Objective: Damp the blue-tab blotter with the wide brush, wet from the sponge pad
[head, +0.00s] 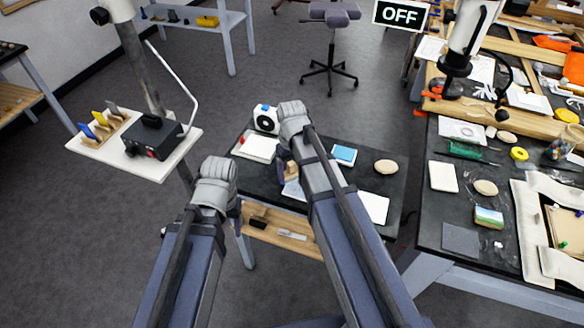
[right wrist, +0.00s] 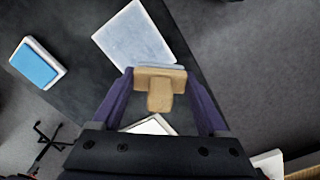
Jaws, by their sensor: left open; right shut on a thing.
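My right gripper (head: 287,168) is shut on the wide brush (right wrist: 160,88), a wooden block with a short handle. Its front edge appears over or just beside the near edge of a pale bluish sheet (right wrist: 135,38); contact cannot be told. That sheet also shows in the head view (head: 293,190), partly hidden by my right arm. I see no blue tab on it, so I cannot tell whether it is the blue-tab blotter. A blue pad in a white tray, likely the sponge pad (head: 344,154), lies to its right. My left gripper (head: 236,208) is open, mostly hidden by its arm.
A white stand (head: 120,160) at left holds a black box and coloured tabs. A cluttered bench (head: 440,215) is at right.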

